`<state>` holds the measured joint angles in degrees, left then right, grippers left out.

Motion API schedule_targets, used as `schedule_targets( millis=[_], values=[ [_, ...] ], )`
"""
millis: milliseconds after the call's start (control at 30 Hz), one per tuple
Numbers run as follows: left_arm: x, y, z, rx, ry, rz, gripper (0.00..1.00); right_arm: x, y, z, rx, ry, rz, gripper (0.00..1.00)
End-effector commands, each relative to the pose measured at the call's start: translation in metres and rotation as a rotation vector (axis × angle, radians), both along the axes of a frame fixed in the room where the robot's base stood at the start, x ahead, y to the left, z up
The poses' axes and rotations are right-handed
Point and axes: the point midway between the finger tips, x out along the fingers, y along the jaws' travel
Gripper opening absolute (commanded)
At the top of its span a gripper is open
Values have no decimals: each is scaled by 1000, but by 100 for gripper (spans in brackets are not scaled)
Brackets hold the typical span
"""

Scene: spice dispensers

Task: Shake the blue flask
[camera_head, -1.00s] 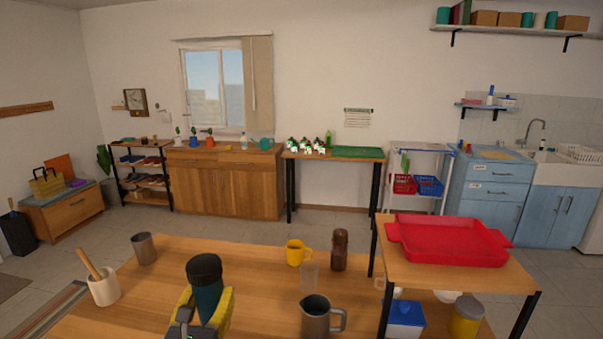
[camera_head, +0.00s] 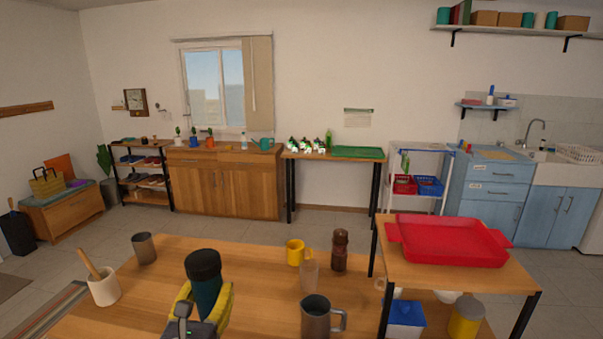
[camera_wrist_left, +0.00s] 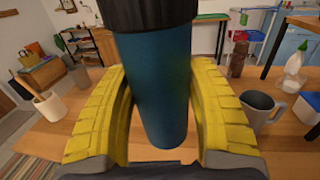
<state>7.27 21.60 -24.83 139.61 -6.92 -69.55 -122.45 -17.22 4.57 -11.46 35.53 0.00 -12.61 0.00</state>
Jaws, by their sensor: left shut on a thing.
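The blue flask (camera_head: 207,296) has a dark blue body and a black lid, and stands roughly upright in the head view. My left gripper (camera_head: 205,300) has its yellow fingers shut around the flask's body. In the left wrist view the flask (camera_wrist_left: 155,85) fills the middle, between the two yellow fingers (camera_wrist_left: 153,110), with its black lid at the top edge. The flask is over the wooden table (camera_head: 260,275); its base is hidden by the gripper in the head view. My right gripper is not in view.
On the table stand a grey pitcher (camera_head: 315,318), a clear glass (camera_head: 309,275), a yellow mug (camera_head: 295,252), a brown grinder (camera_head: 340,250), a grey cup (camera_head: 144,248) and a white mortar with pestle (camera_head: 103,290). A red tray (camera_head: 450,243) rests on a raised shelf at right.

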Motion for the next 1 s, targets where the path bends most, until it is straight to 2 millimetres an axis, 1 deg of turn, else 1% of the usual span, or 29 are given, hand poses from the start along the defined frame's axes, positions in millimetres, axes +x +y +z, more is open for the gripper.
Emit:
schedule_targets(
  millis=[33, 67, 100, 200, 267, 300, 333, 367, 400, 433, 500, 533, 567, 633, 700, 767, 800, 833, 900, 933, 1000],
  values=[
    [0, -1, 9, 0, 0, -2, 18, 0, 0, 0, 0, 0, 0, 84],
    [0, 0, 8, 1, 4, 0, 18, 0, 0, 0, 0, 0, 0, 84],
    [-1, -1, -2, 0, 13, 1, 18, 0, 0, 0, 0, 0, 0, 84],
    [-2, -1, -45, 0, 22, 2, 18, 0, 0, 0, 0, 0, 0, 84],
    [-1, 0, -55, 0, 14, 2, 18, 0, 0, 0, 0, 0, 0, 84],
    [0, 0, -55, 0, 8, 1, 18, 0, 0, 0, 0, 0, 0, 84],
    [0, 0, -48, 0, 2, 1, 18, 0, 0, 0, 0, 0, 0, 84],
    [0, 0, -35, 0, -5, -1, 18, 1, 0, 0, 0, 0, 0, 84],
    [0, -1, -16, 0, -10, -2, 18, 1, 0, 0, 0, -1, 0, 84],
    [0, -1, -5, -1, -9, -3, 18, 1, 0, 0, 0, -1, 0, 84],
    [0, -1, 8, 0, -2, -2, 18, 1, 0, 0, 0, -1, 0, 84],
    [0, 0, 9, 0, 2, -1, 18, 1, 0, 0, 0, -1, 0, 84],
    [0, 0, 4, 1, 8, 1, 18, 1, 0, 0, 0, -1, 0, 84],
    [-1, -1, -27, 1, 23, 1, 18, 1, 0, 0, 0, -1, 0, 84],
    [-1, 0, -50, 0, 19, 2, 18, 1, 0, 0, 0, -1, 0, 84],
    [-1, 0, -56, -1, 11, 1, 18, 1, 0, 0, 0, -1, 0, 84],
    [0, 0, -52, 0, 4, 1, 18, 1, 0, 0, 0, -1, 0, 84],
    [1, 0, -40, -1, -3, -1, 18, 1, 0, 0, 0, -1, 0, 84],
    [1, -1, -8, 0, -10, -2, 18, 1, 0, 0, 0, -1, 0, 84],
    [0, -1, 1, 0, -8, -2, 18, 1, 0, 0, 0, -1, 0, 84],
    [0, -1, 9, 0, 1, -1, 18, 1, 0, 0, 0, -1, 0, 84]
  ],
)
